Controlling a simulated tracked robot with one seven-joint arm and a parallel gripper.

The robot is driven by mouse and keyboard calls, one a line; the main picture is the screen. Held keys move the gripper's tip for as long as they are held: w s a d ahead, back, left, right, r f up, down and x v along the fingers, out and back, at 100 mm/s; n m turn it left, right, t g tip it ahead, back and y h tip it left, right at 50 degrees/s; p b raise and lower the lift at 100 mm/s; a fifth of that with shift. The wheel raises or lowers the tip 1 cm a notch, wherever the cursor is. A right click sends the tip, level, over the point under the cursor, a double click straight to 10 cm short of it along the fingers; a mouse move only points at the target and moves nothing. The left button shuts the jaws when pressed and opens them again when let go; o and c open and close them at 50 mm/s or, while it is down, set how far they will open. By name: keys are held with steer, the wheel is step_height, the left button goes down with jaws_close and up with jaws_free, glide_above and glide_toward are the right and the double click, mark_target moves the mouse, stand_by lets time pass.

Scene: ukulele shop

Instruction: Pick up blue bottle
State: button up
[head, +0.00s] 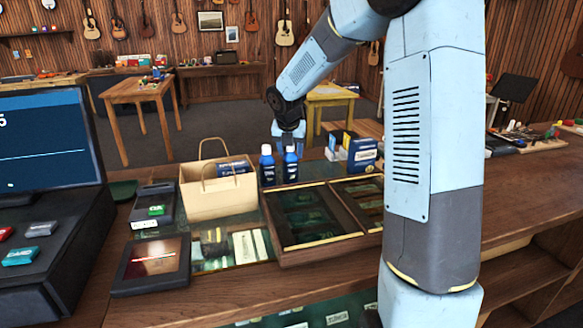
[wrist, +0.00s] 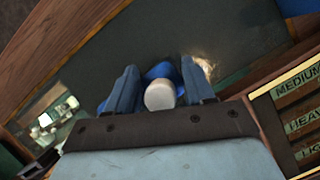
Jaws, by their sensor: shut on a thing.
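Two blue bottles with white caps stand side by side on the counter in the head view, a left one (head: 267,168) and a right one (head: 290,167). My gripper (head: 289,146) points down from above and is shut on the right blue bottle near its cap. In the wrist view the held bottle's pale cap (wrist: 160,95) sits between the two blue fingers of my gripper (wrist: 162,84), with blue body beyond it. I cannot tell whether the held bottle is clear of the counter.
A paper bag (head: 217,194) stands left of the bottles. A blue box (head: 362,154) and smaller boxes stand to the right. A wooden display case (head: 285,262) lies in front. A card terminal (head: 153,205) and a monitor (head: 45,140) are at left.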

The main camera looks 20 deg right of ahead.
jaws_close()
